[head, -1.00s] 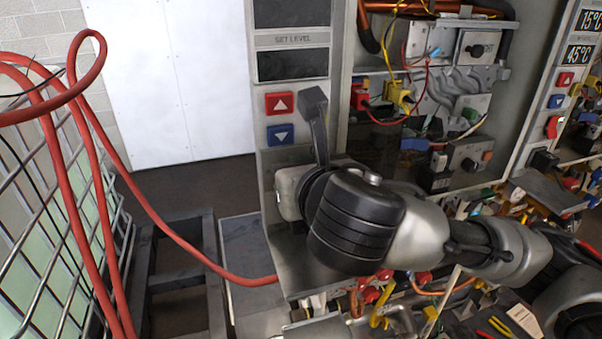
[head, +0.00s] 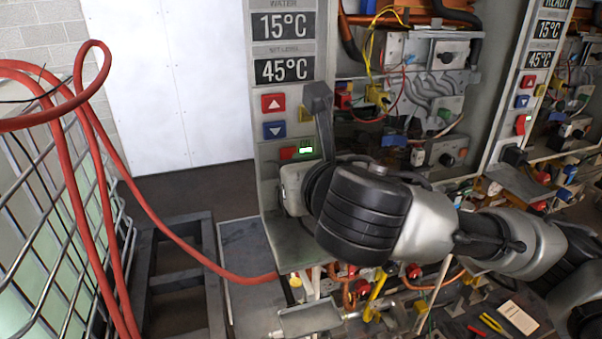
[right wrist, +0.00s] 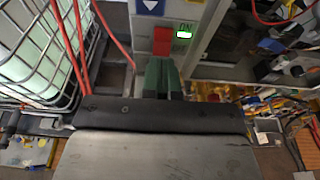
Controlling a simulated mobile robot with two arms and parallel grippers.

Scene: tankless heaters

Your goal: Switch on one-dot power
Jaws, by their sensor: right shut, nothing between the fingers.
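The nearest heater's front panel (head: 258,130) faces me in the head view, with lit displays reading 15°C (head: 282,26) and 45°C (head: 284,69). Low on it is a red power switch (head: 288,153) beside a lit green lamp (head: 305,150). In the right wrist view the red switch (right wrist: 163,40) shows beside the lamp (right wrist: 188,34) and an ON label. My right gripper (right wrist: 163,76) is shut and empty, its dark fingertips just below the switch; I cannot tell if they touch. In the head view its fingers are hidden. My left gripper is out of view. No dot mark is readable.
Above the switch are a red up button (head: 273,103) and a blue down button (head: 275,130). A second heater (head: 520,100), also lit, stands at the right. Exposed wires and pipes fill the open bay between. A red hose (head: 185,243) and wire cage (head: 60,200) are at the left.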

